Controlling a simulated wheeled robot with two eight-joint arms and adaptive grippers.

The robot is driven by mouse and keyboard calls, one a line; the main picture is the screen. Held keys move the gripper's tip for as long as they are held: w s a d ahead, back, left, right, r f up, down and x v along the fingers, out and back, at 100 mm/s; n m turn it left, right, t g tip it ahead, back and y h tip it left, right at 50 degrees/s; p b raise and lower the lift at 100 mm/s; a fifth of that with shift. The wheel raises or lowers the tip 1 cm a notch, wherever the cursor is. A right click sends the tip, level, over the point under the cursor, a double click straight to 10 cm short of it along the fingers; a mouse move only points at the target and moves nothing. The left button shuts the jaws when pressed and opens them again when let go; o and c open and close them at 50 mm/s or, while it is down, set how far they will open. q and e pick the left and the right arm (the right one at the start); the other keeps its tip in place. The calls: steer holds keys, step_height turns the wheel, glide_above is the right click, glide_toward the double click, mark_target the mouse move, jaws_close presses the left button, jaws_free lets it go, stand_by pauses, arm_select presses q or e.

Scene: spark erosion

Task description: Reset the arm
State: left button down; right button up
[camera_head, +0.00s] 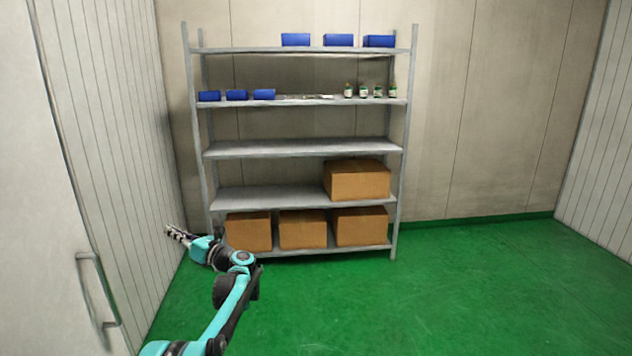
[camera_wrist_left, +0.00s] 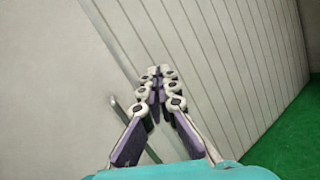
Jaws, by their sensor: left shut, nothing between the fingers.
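My left arm comes in from the bottom left of the head view, teal and black. Its gripper (camera_head: 172,230) points left toward the white panelled wall, in front of the shelf's lower left side. In the left wrist view the fingers of this gripper (camera_wrist_left: 161,72) meet at the tips, shut and with nothing between them. Behind them are the panelled wall and a grey door handle. My right arm and gripper are not in view.
A grey metal shelf (camera_head: 300,150) stands at the back wall with blue bins, small bottles and brown cardboard boxes (camera_head: 357,181). A white door with a grey handle (camera_head: 99,290) is at the left. The green floor (camera_head: 450,290) is clear at the right.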

arm_select(q)
steer(key=d+r+m+t+h, duration=0.6)
steer(key=d+r+m+t, duration=0.45)
steer(key=r+m, duration=0.35)
steer(key=s+d+f+m+h, duration=0.3)
steer(key=s+d+m+h, duration=1)
steer(key=m, duration=0.5)
steer(key=s+d+f+m+g, duration=0.1)
steer(key=s+f+m+g, duration=0.4)
steer(key=s+f, duration=0.9)
steer(key=s+d+f+m+g, duration=0.2)
steer(key=s+f+m+g, duration=0.3)
steer(key=s+f+m, duration=0.4)
steer(key=s+f, duration=0.5)
steer(key=s, duration=0.3)
steer(key=shift+s+d+g, duration=0.15)
steer(key=shift+s+g, duration=0.1)
steer(key=shift+g, duration=0.1)
